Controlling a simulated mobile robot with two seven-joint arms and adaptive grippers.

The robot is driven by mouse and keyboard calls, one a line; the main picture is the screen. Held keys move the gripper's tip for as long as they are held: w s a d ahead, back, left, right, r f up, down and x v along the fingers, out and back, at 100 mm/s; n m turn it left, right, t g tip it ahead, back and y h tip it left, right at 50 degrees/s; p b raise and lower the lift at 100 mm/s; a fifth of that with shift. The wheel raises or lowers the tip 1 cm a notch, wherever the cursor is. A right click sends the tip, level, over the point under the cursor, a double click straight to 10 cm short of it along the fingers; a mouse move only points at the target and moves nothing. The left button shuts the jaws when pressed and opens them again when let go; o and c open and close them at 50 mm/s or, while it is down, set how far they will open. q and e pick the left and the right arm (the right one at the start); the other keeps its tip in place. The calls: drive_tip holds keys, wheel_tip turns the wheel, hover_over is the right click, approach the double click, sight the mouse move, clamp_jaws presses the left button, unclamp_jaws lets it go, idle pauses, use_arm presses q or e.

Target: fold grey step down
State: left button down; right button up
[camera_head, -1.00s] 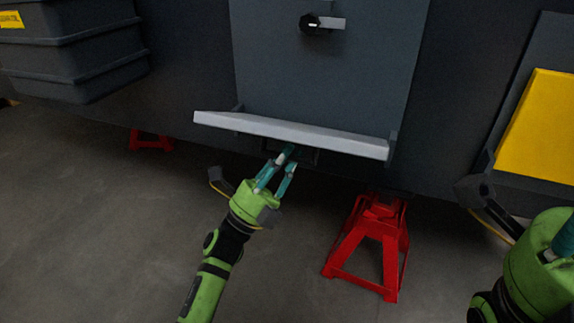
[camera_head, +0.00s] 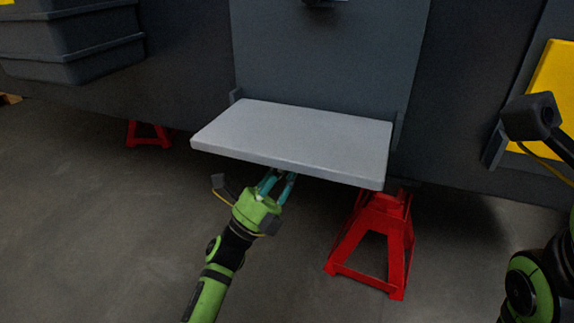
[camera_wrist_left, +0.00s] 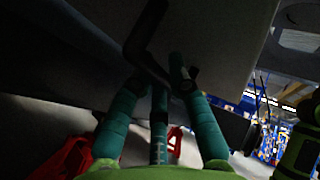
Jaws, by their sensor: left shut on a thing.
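The grey step (camera_head: 300,138) is a pale flat board at the foot of the dark grey panel, between two side brackets. Its broad upper face shows, sticking out toward me. My left gripper (camera_head: 280,178) is under the step's front edge, its teal fingertips partly hidden by it. In the left wrist view, the step's underside (camera_wrist_left: 215,35) fills the upper middle. A black bent bar (camera_wrist_left: 143,45), apparently a handle, runs along it between the teal fingers, and my left gripper is shut on it. The exact contact is dark. My right gripper's fingers are out of view.
Dark stacked boxes (camera_head: 75,40) are at upper left and a yellow panel (camera_head: 550,100) at right. Floor in front is clear.

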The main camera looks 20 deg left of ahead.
sight(287, 138)
use_arm(q)
drive_tip(key=shift+w+a, duration=0.1)
drive_tip(key=shift+w, duration=0.05)
drive_tip(key=c, duration=1.2)
unclamp_jaws()
drive_tip(key=shift+o, duration=0.2)
drive_tip(key=shift+r, duration=0.3)
wheel_tip(287, 138, up, 9)
drive_tip(key=shift+f, duration=0.2)
drive_tip(key=shift+r, duration=0.7)
